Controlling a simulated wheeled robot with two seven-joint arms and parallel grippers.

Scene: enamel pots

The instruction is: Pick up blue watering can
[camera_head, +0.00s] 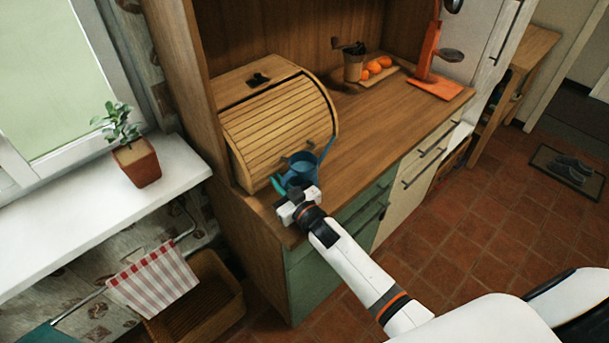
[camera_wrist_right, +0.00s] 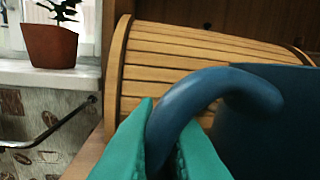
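The blue watering can (camera_head: 302,172) is at the front left of the wooden counter, close to the bread box, with its spout toward the upper right. I cannot tell whether its base touches the counter. My right gripper (camera_head: 279,185) is at its near left side. In the right wrist view, the can's body (camera_wrist_right: 270,125) fills the right part and its curved handle (camera_wrist_right: 185,105) passes between the teal fingers of my right gripper (camera_wrist_right: 164,125). Both fingers appear to press on the handle. My left gripper is out of view.
The slatted bread box (camera_head: 275,125) stands right behind the can. An orange appliance (camera_head: 430,75), oranges (camera_head: 375,67) and a dark-handled container (camera_head: 354,66) are farther right. A potted plant (camera_head: 137,160) is on the windowsill. The counter's middle is clear.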

